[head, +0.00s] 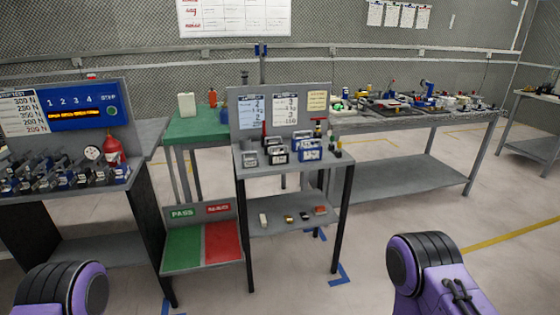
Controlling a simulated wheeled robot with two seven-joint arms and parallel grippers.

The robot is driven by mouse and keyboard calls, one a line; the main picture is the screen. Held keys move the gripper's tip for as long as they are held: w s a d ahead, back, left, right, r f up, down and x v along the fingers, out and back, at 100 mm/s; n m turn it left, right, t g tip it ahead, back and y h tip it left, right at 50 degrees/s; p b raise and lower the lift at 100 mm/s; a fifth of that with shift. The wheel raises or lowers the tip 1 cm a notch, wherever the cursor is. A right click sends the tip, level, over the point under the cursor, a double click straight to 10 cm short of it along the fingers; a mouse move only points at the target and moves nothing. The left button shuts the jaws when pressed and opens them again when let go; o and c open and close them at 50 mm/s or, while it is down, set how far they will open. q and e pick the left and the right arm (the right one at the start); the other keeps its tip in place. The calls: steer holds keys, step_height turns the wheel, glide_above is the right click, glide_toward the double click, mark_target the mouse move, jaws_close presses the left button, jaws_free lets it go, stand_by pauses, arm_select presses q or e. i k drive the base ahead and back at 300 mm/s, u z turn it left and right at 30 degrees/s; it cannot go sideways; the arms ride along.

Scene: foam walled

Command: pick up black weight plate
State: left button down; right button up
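I cannot make out a black weight plate for certain. A small dark item (304,216) lies on the lower shelf of the middle stand, between a gold item (289,218) and a red item (320,210). It is too small to identify. Several small clamp-like pieces, dark, silver and blue, stand on that stand's top (262,171). Only purple and black links of my two arms show at the bottom edge. Neither gripper is in view.
A left bench (75,195) holds several metal devices and a red bottle (113,150). A green and red PASS board (203,246) stands low beside the middle stand. A long grey bench (400,122) with many parts runs behind on the right. The floor at right front (520,270) is clear.

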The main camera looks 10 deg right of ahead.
mark_target(282, 158)
steer(key=z, duration=0.6)
steer(key=i, duration=1.7)
steer(key=u, duration=0.2)
